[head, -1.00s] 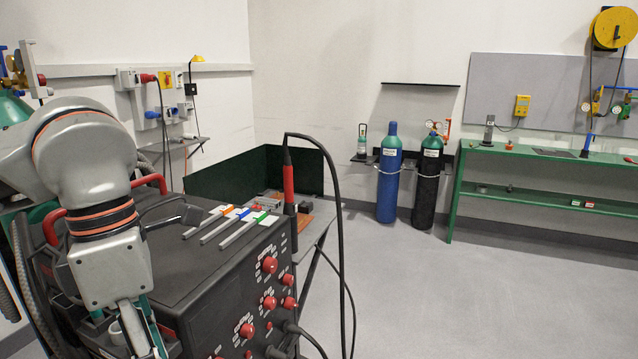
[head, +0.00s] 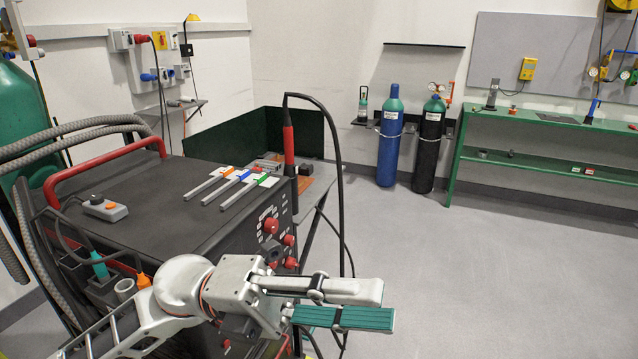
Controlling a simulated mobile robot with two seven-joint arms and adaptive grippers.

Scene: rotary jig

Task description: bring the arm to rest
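My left arm comes in from the lower left, in front of the black machine (head: 140,200) with red knobs. My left gripper (head: 384,305) points to the right, out past the machine's front face and over the grey floor. Its two fingers lie one above the other in the picture, apart, with a green ridged pad showing on the lower one. It looks open, and I see nothing between the fingers. My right gripper is not in view.
On the machine lie several grey strips with coloured ends (head: 240,188) and a small grey control box (head: 105,208). A red-handled torch (head: 289,146) stands behind, its black cable hanging near my gripper. Gas cylinders (head: 389,140) stand by the wall. The floor right is clear.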

